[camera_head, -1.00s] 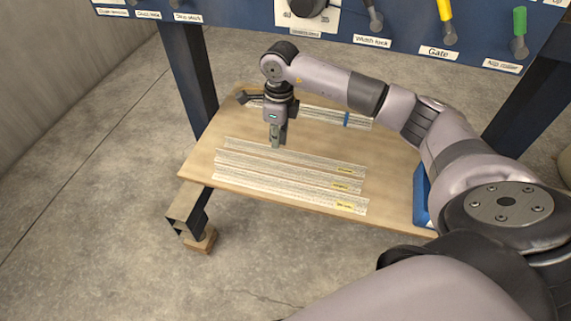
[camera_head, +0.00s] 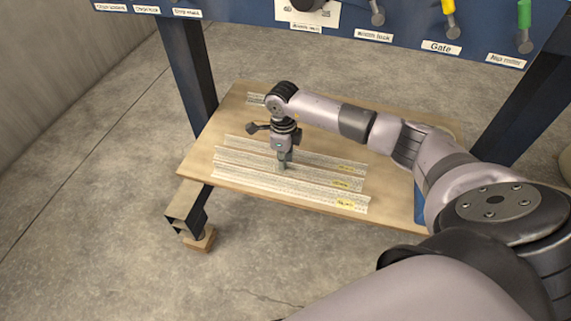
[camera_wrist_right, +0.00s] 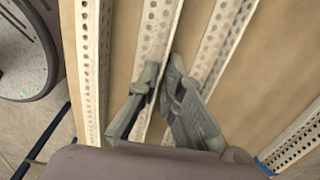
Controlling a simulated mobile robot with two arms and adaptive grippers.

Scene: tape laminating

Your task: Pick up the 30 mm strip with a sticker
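Three pale perforated strips lie side by side on a wooden board (camera_head: 215,145): the far strip (camera_head: 320,161), the middle strip (camera_head: 240,165) and the near strip (camera_head: 245,184). Each has a yellow sticker at its right end; the print is too small to tell which is 30 mm. My right gripper (camera_head: 284,166) points down over the far and middle strips. My left gripper is out of view.
Another strip (camera_head: 256,99) lies at the back of the board, partly hidden by my right arm. A blue object (camera_head: 420,205) stands at the board's right edge. A blue panel (camera_head: 400,25) with labelled knobs hangs above the back.

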